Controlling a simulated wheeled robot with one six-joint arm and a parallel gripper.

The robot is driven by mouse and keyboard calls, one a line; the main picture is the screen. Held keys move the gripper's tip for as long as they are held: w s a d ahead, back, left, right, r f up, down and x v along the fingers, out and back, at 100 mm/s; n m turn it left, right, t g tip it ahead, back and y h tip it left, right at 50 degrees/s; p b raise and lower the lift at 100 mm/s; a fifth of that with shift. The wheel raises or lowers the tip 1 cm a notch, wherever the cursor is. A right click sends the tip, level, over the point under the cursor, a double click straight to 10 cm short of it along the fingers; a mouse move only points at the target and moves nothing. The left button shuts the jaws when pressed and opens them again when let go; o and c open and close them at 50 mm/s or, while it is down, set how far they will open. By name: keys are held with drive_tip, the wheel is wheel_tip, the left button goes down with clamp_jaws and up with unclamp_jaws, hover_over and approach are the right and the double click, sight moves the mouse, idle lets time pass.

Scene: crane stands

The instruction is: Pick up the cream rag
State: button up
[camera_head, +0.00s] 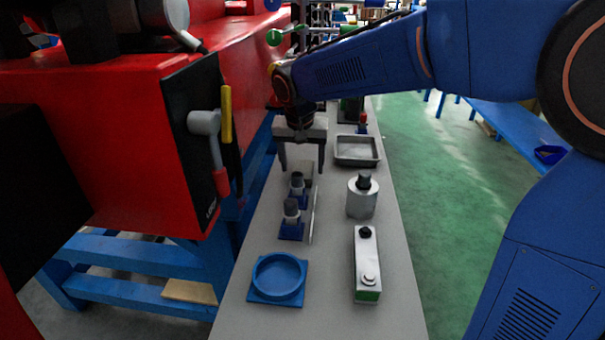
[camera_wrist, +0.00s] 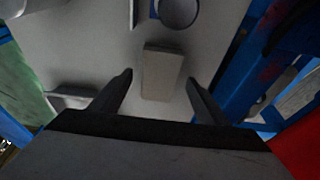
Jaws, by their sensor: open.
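The cream rag (camera_wrist: 162,72) looks like a folded, greyish-beige oblong lying flat on the grey bench top in the wrist view. In the head view a small part of the rag (camera_head: 305,168) shows between the fingers, behind the small dark-capped parts. My gripper (camera_head: 302,172) points down over it, with its fingers apart. In the wrist view the gripper (camera_wrist: 159,78) has one finger to each side of the rag's line, and nothing is held. The rag appears to lie below the fingertips, without visible contact.
Two dark-capped parts on blue bases (camera_head: 291,228) and a thin upright plate (camera_head: 313,215) stand just in front. A metal tray (camera_head: 357,163), a silver canister (camera_head: 361,203), a rectangular can (camera_head: 367,270) and a blue round holder (camera_head: 277,295) share the bench. Red machinery (camera_head: 120,110) borders the left.

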drive_tip(key=shift+w+f, duration=0.15)
drive_tip(key=shift+f, duration=0.5)
drive_tip(key=c, duration=1.1)
drive_tip(key=shift+c, duration=0.2)
drive_tip(key=shift+r, duration=0.15)
drive_tip(key=shift+r, duration=0.7)
wheel_tip(320, 180, up, 2)
drive_tip(key=shift+d+r, duration=0.1)
drive_tip(key=s+d, duration=0.3)
drive_tip(key=d, duration=1.2)
drive_tip(key=s+d, duration=0.3)
drive_tip(key=d, duration=1.3)
drive_tip(key=shift+d, duration=0.15)
